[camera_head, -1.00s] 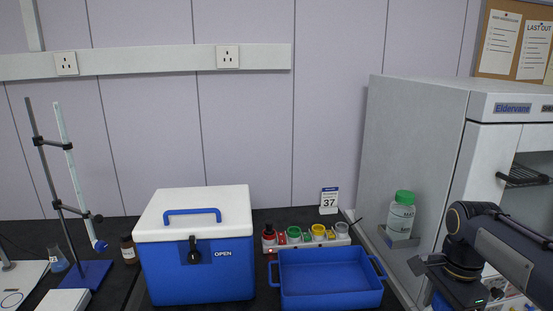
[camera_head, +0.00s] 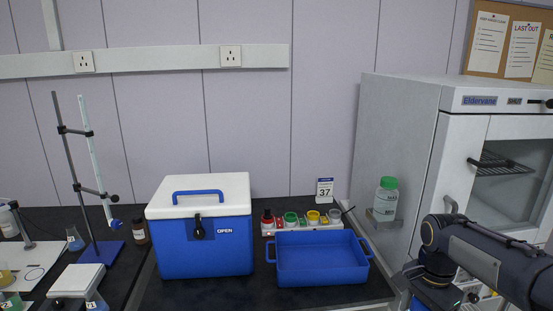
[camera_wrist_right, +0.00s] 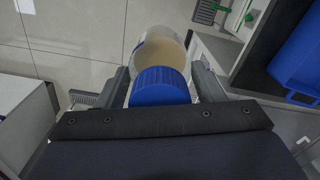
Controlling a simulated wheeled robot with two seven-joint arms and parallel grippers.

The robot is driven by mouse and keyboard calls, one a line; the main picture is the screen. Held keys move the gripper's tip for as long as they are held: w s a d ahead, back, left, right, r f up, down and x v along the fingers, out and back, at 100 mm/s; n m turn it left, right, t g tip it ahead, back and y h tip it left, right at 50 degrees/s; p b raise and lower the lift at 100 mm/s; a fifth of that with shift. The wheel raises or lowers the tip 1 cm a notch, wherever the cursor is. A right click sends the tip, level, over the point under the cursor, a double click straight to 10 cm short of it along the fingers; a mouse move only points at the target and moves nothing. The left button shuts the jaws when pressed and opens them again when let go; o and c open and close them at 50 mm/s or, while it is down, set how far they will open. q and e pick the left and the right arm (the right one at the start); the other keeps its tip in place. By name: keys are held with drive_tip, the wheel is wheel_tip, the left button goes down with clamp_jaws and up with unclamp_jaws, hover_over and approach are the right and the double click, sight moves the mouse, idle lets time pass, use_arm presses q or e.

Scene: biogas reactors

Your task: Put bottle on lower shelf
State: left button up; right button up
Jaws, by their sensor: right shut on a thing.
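A bottle with a ribbed blue cap (camera_wrist_right: 160,86) and a clear body holding tan contents (camera_wrist_right: 160,56) sits between the fingers of my right gripper (camera_wrist_right: 161,88) in the right wrist view. The gripper is shut on it, with the floor below. In the head view my right gripper (camera_head: 412,270) is at the lower right, in front of the white cabinet; the bottle is not clearly visible there. The cabinet (camera_head: 400,140), marked Eldervane, has a glass-fronted opening with a dark wire shelf (camera_head: 503,164). Any lower shelf inside is hidden or out of frame. My left gripper is not in view.
A blue cooler (camera_head: 205,245) and blue tray (camera_head: 320,262) stand on the black bench. A rack of coloured caps (camera_head: 305,222) is behind the tray. A green-capped bottle (camera_head: 384,200) sits in a holder on the cabinet's side. Tiled floor (camera_wrist_right: 75,40) is open.

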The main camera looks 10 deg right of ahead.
drive_tip(key=w+a+f+n, duration=0.4)
drive_tip(key=a+f+n, duration=0.4)
drive_tip(key=a+f, duration=0.1)
drive_tip(key=w+a+f+n, duration=0.4)
drive_tip(key=a+f+n, duration=0.3)
drive_tip(key=a+f, duration=0.2)
drive_tip(key=shift+w+a+f+n, duration=0.2)
drive_tip(key=shift+a+f+n, duration=0.2)
drive_tip(key=shift+a, duration=0.45)
